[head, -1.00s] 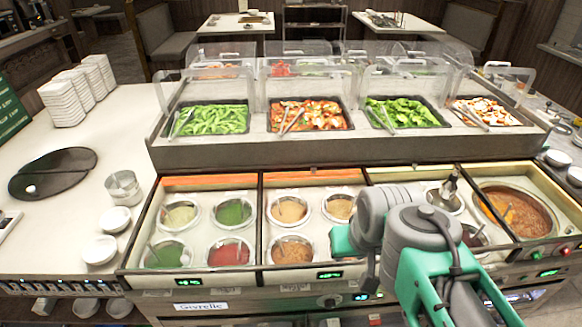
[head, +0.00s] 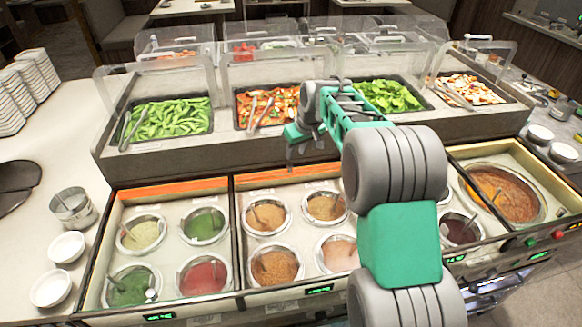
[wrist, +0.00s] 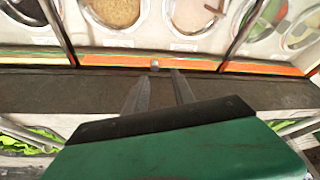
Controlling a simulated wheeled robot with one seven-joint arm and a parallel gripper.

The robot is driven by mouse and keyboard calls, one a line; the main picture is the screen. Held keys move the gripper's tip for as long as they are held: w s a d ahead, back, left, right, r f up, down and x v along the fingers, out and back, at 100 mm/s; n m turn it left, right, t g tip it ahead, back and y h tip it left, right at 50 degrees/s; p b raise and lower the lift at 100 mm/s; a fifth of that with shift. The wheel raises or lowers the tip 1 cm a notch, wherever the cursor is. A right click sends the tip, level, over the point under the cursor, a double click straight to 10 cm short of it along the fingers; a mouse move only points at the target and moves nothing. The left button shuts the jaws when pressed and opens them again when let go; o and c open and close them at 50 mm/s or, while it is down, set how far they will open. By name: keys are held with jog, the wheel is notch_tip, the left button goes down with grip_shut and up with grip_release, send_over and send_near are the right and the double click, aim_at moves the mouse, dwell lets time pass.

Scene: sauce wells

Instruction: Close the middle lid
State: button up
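The sauce counter has three framed sections. The middle section (head: 236,240) is uncovered, with its sauce wells in plain view. An orange strip (head: 262,182) runs along its back edge and also shows in the wrist view (wrist: 112,60). No lid panel can be clearly made out; a small pale knob (wrist: 155,65) sits by the strip. My gripper (head: 303,158) points down above the middle section's back edge, by the dark ledge. In the wrist view its two fingers (wrist: 160,85) are apart with nothing between them, near the knob. My arm hides part of the section's right side.
Behind the wells, a raised ledge holds food trays (head: 165,120) with tongs under clear guards (head: 160,85). A right section (head: 535,165) holds a large soup pot. White bowls (head: 66,247) and a metal cup (head: 73,207) stand on the left counter.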

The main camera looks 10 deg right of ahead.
send_near(290, 166)
jog(key=f, duration=0.2)
jog(key=shift+n, duration=0.4)
jog(key=x, duration=0.2)
jog(key=p+x, duration=0.1)
jog(key=x, duration=0.2)
jog(key=p+x, duration=0.1)
jog(key=x, duration=0.1)
jog(key=shift+w+a, duration=0.1)
jog(key=shift+w, duration=0.25)
jog(key=shift+c, duration=0.3)
grip_shut()
